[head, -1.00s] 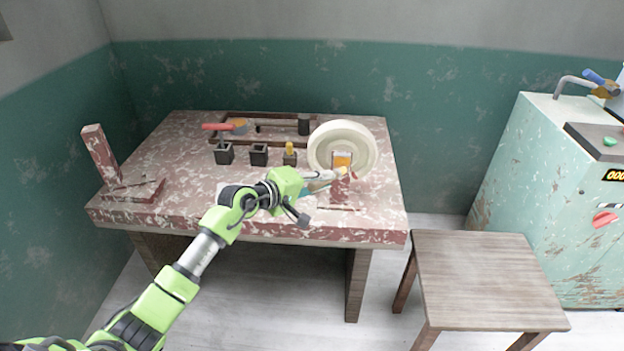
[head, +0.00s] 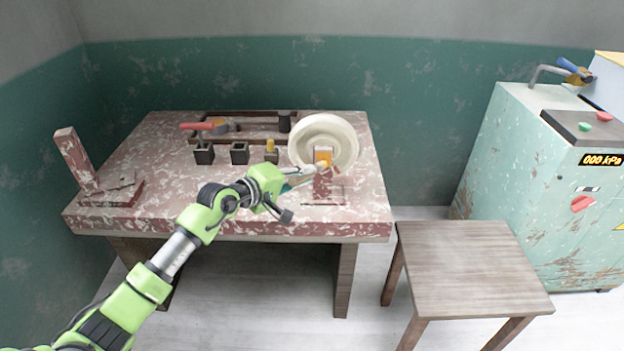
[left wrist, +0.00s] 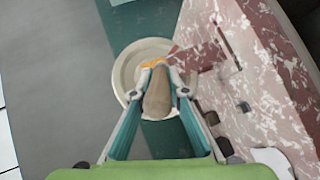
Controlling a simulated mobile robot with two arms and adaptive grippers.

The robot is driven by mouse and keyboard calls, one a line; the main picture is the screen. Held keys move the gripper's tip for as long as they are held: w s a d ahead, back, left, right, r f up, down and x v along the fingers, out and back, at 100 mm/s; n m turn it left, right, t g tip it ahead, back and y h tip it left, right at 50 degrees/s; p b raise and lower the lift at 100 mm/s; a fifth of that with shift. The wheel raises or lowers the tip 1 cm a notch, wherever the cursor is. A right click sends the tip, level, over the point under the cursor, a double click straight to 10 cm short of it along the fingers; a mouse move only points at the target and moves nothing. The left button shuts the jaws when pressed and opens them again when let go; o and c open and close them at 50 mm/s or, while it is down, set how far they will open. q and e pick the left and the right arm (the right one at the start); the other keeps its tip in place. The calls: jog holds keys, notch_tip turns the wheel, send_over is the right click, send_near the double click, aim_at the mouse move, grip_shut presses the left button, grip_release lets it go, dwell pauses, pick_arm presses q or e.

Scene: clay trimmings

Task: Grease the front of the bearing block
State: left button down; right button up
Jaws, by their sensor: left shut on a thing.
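The bearing block appears to be the mottled red block (head: 324,186) near the front right of the workbench, just in front of a cream wheel (head: 333,128). An orange patch (head: 322,155) shows at its top. My left gripper (head: 303,177) comes in from the left, its fingers beside the block. In the left wrist view the gripper (left wrist: 159,80) is shut on a brown tapered tool (left wrist: 157,98). The tool's far end points at an orange area (left wrist: 152,63) in front of the wheel; whether they touch cannot be told. My right gripper is not in view.
Dark square cups (head: 240,154) stand in a row left of the wheel, the rightmost holding something yellow. A shallow tray (head: 245,113) lies behind them. A red stand (head: 75,158) is at bench left. A wooden stool (head: 470,265) and green machine (head: 530,170) stand right.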

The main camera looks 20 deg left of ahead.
pick_arm(q)
jog(key=shift+s+a, duration=0.1)
jog(key=shift+a, duration=0.25)
jog(key=shift+s+a+f+b, duration=0.2)
jog(key=shift+a+b, duration=0.35)
jog(key=shift+b, duration=0.1)
jog(key=shift+s+a+r+b, duration=0.1)
jog(key=shift+s+a+b, duration=0.25)
jog(key=shift+a+b, duration=0.4)
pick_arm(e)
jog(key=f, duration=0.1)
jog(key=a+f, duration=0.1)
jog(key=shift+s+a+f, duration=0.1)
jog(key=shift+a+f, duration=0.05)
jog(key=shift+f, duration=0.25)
pick_arm(q)
jog(key=s+d+p, duration=0.1)
jog(key=s+p, duration=0.2)
jog(key=s, duration=0.2)
jog(key=shift+s+d, duration=0.3)
jog(key=shift+s, duration=0.1)
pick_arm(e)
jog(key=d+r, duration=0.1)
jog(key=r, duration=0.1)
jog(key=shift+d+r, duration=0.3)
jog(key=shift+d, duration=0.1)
